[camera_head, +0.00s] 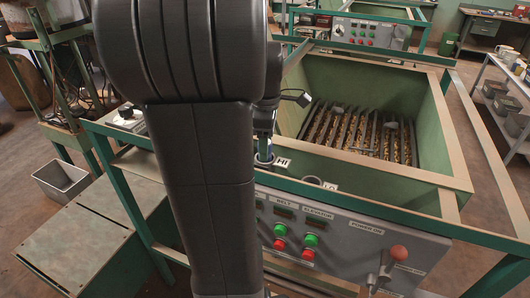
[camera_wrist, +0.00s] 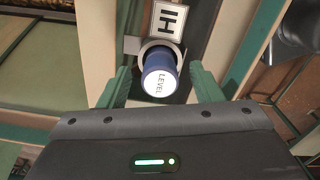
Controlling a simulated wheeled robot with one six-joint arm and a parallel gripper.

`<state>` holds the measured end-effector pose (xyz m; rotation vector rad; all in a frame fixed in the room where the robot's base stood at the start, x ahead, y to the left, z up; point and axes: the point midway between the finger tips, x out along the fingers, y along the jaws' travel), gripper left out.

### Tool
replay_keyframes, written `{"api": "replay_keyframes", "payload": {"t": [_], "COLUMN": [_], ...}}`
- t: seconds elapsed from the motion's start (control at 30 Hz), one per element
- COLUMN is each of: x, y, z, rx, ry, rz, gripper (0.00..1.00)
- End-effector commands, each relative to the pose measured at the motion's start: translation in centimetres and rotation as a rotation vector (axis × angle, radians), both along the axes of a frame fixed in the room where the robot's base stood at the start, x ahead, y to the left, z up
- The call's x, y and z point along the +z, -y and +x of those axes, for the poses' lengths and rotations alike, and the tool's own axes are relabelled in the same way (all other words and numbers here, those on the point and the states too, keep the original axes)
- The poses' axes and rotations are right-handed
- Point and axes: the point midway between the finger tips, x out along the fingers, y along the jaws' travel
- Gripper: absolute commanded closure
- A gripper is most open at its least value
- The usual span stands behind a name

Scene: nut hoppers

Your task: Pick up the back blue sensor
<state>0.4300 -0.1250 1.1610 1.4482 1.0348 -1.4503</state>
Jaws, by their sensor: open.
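The back blue sensor (camera_wrist: 158,72) stands in a light ring bracket beside the white HI label (camera_wrist: 168,20). Its white end cap reads LEVEL and faces the wrist camera. My gripper (camera_wrist: 161,70) is open, with one green finger on each side of the sensor. A gap shows on both sides, so neither finger appears to touch it. In the head view the sensor (camera_head: 264,156) shows as a small blue piece at the hopper's edge, beside the HI label (camera_head: 284,162). My arm hides most of the gripper there.
A green hopper (camera_head: 380,180) with a slatted grate stands behind the sensor. A second label (camera_head: 330,186) sits further along its front rim. A control panel (camera_head: 340,240) with buttons and a red knob lies below. A green frame rail (camera_head: 400,222) runs across in front.

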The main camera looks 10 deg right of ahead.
Motion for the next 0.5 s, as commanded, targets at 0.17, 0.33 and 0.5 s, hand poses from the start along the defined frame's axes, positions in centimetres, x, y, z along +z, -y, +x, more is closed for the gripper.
{"api": "replay_keyframes", "payload": {"t": [0.17,0.33,0.5], "x": [-1.8,-2.0,-2.0], "y": [0.0,0.0,0.0], "z": [0.0,0.0,0.0], "rx": [0.0,0.0,0.0], "ry": [-0.001,0.002,0.001], "rz": [0.0,-0.001,0.0], "gripper": [0.41,0.41,0.59]}}
